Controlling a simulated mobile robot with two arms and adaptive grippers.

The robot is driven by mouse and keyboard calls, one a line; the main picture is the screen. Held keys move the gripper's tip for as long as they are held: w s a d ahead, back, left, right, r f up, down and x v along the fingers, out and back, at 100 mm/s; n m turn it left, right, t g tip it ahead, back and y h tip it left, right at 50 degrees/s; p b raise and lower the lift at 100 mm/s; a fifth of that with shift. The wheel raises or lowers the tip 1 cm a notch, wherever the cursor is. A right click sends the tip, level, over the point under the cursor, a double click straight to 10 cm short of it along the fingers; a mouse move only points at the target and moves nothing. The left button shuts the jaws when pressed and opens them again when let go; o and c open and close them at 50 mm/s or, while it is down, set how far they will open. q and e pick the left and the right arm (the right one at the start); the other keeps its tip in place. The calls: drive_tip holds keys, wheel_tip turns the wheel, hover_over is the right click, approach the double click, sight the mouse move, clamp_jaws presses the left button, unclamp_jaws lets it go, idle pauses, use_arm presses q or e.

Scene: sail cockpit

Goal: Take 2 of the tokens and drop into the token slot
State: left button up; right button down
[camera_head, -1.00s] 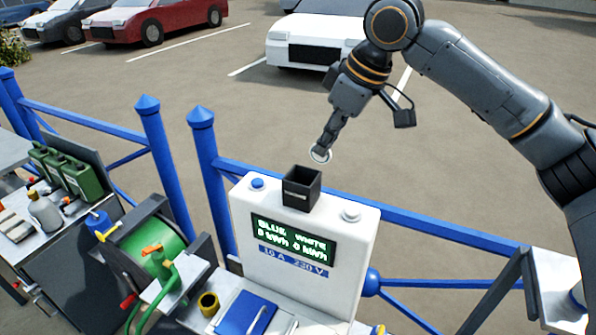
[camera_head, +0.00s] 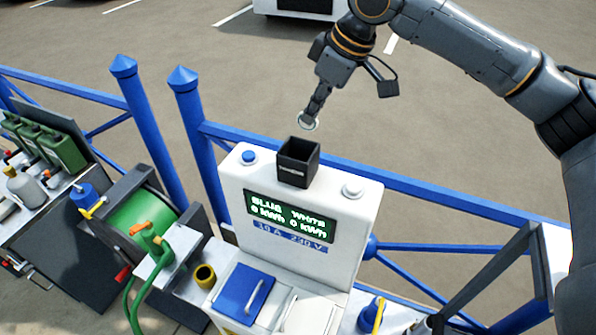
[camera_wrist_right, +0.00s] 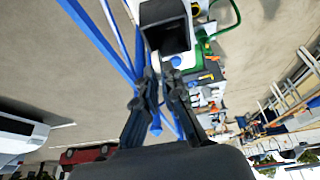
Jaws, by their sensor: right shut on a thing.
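The token slot (camera_head: 297,163) is a black, open-topped square box on top of the white power pedestal (camera_head: 340,215). It also shows at the top of the right wrist view (camera_wrist_right: 165,24). My right gripper (camera_head: 311,114) is shut on a pale round token (camera_head: 308,124), held above and slightly behind the box, apart from it. No other tokens can be made out. My left gripper is in neither view now.
A blue button (camera_head: 248,157) and a white button (camera_head: 352,187) flank the box. The pedestal display (camera_head: 290,217) reads 0 kWh for blue and white. A blue railing (camera_head: 430,207) runs behind. A green hose reel (camera_head: 145,215) and green canisters (camera_head: 60,150) stand left.

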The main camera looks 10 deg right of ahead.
drive_tip(key=shift+s, duration=0.15)
drive_tip(key=shift+s+r, duration=0.1)
drive_tip(key=shift+s, duration=0.05)
drive_tip(key=c, duration=1.4)
unclamp_jaws()
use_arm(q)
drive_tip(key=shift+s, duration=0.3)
use_arm(e)
drive_tip(key=v, duration=1.1)
drive_tip(key=shift+s+r, duration=0.1)
drive_tip(key=shift+r, duration=0.3)
drive_tip(key=shift+d, duration=0.1)
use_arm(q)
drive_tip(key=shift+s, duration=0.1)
use_arm(e)
drive_tip(key=shift+s+f, duration=0.1)
